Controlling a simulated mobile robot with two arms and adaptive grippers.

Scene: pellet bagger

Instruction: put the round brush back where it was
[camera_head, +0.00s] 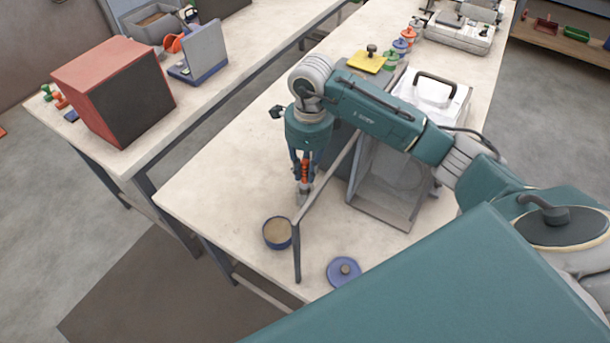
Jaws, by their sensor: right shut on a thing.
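The round brush (305,172), with an orange-red handle and a greyish lower end, is upright between the fingers of my right gripper (303,168). That gripper is shut on it and points down over the pale bench. The brush's lower end is just above or on the bench top; I cannot tell which. It is behind a blue round pot (268,241) with tan contents, apart from it. My left gripper is not in view.
A blue knobbed lid (340,280) lies near the front edge. Bare bench (225,190) is to the left.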

